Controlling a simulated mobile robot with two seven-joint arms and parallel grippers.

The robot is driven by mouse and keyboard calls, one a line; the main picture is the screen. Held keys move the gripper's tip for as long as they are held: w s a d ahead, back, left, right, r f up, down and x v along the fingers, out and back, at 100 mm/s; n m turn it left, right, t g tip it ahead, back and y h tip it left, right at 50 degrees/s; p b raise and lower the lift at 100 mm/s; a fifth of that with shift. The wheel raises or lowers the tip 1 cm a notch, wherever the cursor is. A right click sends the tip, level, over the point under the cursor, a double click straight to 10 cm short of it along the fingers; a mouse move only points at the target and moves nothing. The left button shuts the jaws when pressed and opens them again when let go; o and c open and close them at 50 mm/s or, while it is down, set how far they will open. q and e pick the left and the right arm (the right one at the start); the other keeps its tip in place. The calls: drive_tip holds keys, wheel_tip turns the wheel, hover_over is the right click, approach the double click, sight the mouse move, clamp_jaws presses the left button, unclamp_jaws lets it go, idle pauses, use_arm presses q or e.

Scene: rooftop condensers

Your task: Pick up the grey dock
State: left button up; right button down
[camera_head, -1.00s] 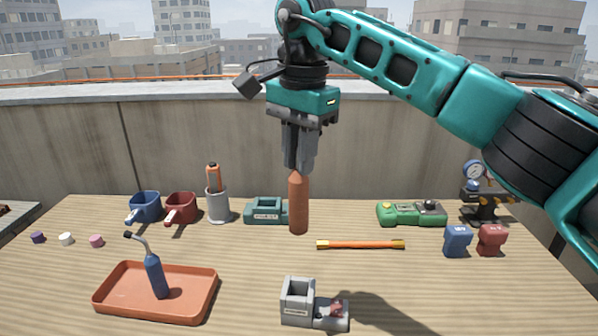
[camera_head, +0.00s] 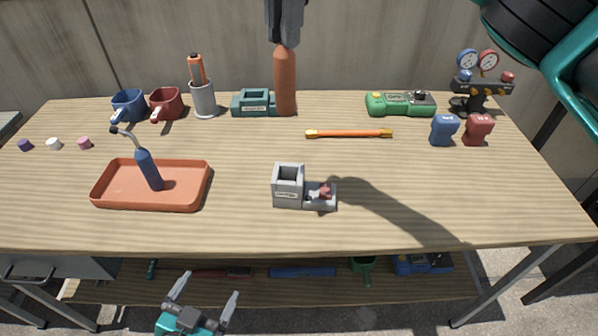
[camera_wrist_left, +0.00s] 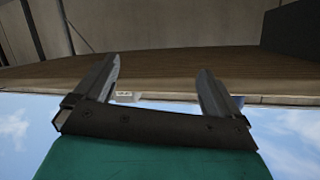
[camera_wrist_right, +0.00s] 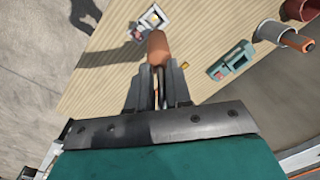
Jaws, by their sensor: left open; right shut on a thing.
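The grey dock (camera_head: 288,188) stands on the table's front middle, with an open square socket on the left and a low base with a small reddish part on the right. The dock also shows in the right wrist view (camera_wrist_right: 152,19). My right gripper (camera_head: 285,38) is shut on the top of a terracotta bottle (camera_head: 285,82) and holds it upright above the table, behind the dock. My left gripper (camera_head: 207,291) is open and empty, low in front of the table's front edge. In the left wrist view its fingers (camera_wrist_left: 158,75) are apart with nothing between them.
A teal dock (camera_head: 243,107) stands just left of the bottle. An orange rod (camera_head: 348,134) lies behind and right of the grey dock. An orange tray (camera_head: 110,190) with a blue torch (camera_head: 149,170) lies to the left. The front right tabletop is clear.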

use_arm(q)
drive_tip(key=w+d+r+n+g+h, duration=0.1)
drive_tip(key=d+r+n+g+h, duration=0.45)
drive_tip(key=d+n, duration=0.45)
drive_tip(key=w+d+r+n+g+h, duration=0.1)
drive_tip(key=d+r+n+g+h, duration=0.3)
drive_tip(key=d+n+g, duration=0.45)
drive_tip(key=w+d+r+n+g+h, duration=0.1)
drive_tip(key=d+r+n+g+h, duration=0.35)
drive_tip(key=d+n, duration=0.75)
wheel_tip(320, 180, up, 6)
drive_tip(key=m+t+y, duration=0.5)
drive_tip(key=m+y, duration=0.4)
drive_tip(key=y, duration=0.8)
hover_over(323, 189)
drive_tip(key=shift+n+g, duration=0.25)
wheel_tip(323, 189, down, 11)
drive_tip(key=shift+f, duration=0.2)
